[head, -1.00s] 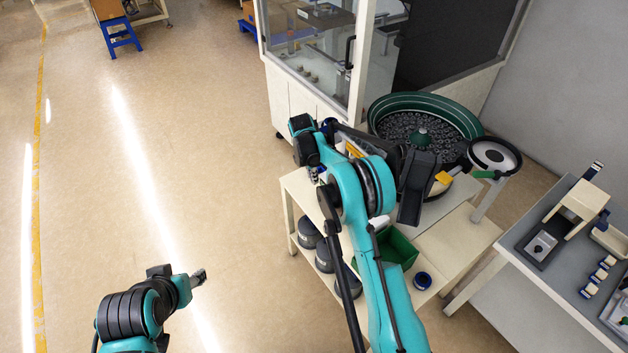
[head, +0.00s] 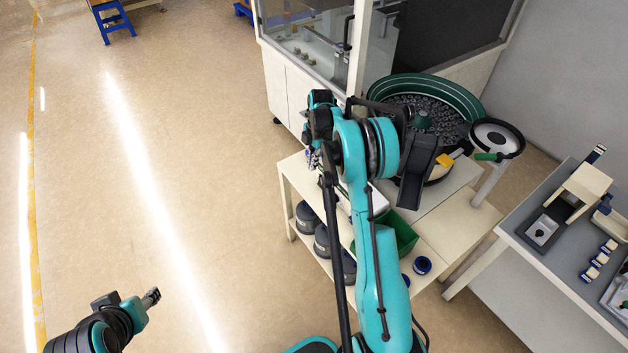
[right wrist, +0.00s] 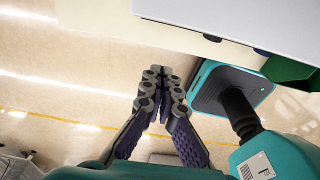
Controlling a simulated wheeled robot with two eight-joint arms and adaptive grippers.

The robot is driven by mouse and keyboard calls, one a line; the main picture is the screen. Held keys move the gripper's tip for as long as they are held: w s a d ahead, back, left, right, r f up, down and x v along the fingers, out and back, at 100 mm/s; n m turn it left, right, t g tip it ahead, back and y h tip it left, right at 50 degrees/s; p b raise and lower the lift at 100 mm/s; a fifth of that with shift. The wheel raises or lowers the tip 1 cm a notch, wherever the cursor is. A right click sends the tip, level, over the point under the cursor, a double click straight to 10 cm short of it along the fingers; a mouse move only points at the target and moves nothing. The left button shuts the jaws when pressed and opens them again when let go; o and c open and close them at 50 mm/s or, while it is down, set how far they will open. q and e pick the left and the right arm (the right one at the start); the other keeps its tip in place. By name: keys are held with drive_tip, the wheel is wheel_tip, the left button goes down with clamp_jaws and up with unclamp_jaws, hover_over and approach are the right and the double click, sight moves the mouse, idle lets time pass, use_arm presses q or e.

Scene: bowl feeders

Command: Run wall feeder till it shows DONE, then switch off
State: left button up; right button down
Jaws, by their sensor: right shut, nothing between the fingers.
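The bowl feeder near the wall has a dark green bowl (head: 470,92) filled with many small dark parts. It stands beyond the cream cart, partly hidden by my right arm. No DONE text or switch can be read on it. My right gripper (head: 313,158) is beside the cart's left end, small and partly hidden by its arm. In the right wrist view its fingers (right wrist: 165,82) are shut and empty, with floor behind them. My left gripper (head: 152,297) is over open floor at lower left, far from the feeder; its finger gap is unclear.
A glass-sided cabinet (head: 312,60) stands behind the cart (head: 444,238). Grey round pots and a green bin (head: 403,232) sit on the cart. A round black-rimmed dish (head: 497,137) is beside the bowl. A grey table (head: 545,248) is at right.

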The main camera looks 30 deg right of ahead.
sight(321, 182)
drive_tip(key=f+b, duration=0.1)
drive_tip(key=f, duration=0.2)
drive_tip(key=f+b, duration=0.1)
drive_tip(key=f, duration=0.2)
drive_tip(key=a+f+b, duration=0.1)
drive_tip(key=f, duration=0.3)
drive_tip(key=shift+f+b, duration=0.1)
drive_tip(key=shift+b, duration=0.3)
drive_tip(key=shift+d+f+b, duration=0.25)
drive_tip(key=shift+d, duration=0.3)
drive_tip(key=shift+d+f+b, duration=0.2)
drive_tip(key=shift+d+b, duration=0.05)
drive_tip(key=shift+d, duration=0.3)
drive_tip(key=shift+w+d+f, duration=0.1)
drive_tip(key=shift+d+f, duration=0.05)
drive_tip(key=shift+d, duration=0.55)
